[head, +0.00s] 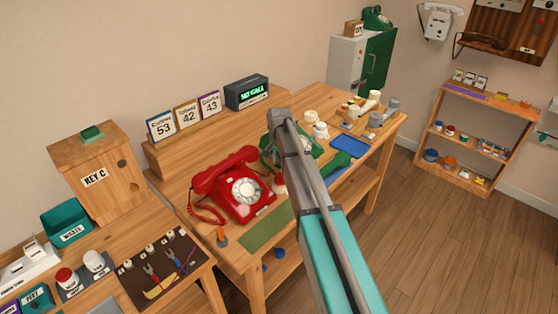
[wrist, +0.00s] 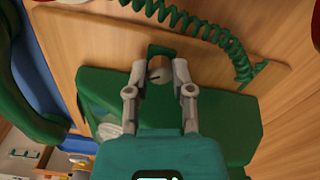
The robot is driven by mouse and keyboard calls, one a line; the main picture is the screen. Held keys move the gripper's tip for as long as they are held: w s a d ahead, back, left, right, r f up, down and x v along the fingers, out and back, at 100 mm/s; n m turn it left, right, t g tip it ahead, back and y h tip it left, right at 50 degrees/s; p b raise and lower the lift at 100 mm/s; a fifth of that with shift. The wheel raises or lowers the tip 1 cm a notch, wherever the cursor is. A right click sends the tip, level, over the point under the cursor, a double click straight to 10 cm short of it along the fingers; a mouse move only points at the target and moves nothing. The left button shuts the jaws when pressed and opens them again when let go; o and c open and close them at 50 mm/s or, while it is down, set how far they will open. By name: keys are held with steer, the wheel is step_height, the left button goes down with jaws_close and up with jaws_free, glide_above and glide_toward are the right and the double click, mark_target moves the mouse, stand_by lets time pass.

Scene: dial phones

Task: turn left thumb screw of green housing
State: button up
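The green housing (wrist: 215,120) fills the middle of the wrist view, with a coiled green cord (wrist: 190,22) above it. A small grey thumb screw (wrist: 159,70) with a slot mark sits at its upper edge, by a dark green tab. My gripper (wrist: 159,72) has one fingertip on each side of this screw, close against it with almost no gap. Which of the housing's screws this is cannot be told; no second one shows. In the head view the green housing (head: 309,148) is on the bench, largely hidden behind my arm and gripper (head: 278,118).
A red dial phone (head: 235,187) stands left of the green housing. A green mat (head: 266,228) lies in front. A blue tray (head: 350,146), a green handset (head: 340,166) and white and grey parts lie to the right. Number cards (head: 187,115) stand at the back.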

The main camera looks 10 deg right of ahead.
jaws_close()
steer(key=shift+n, duration=0.5)
steer(key=n, duration=0.3)
steer(key=shift+n, duration=0.3)
steer(key=n, duration=0.4)
steer(key=shift+n, duration=0.4)
steer(key=o, duration=0.7)
jaws_free()
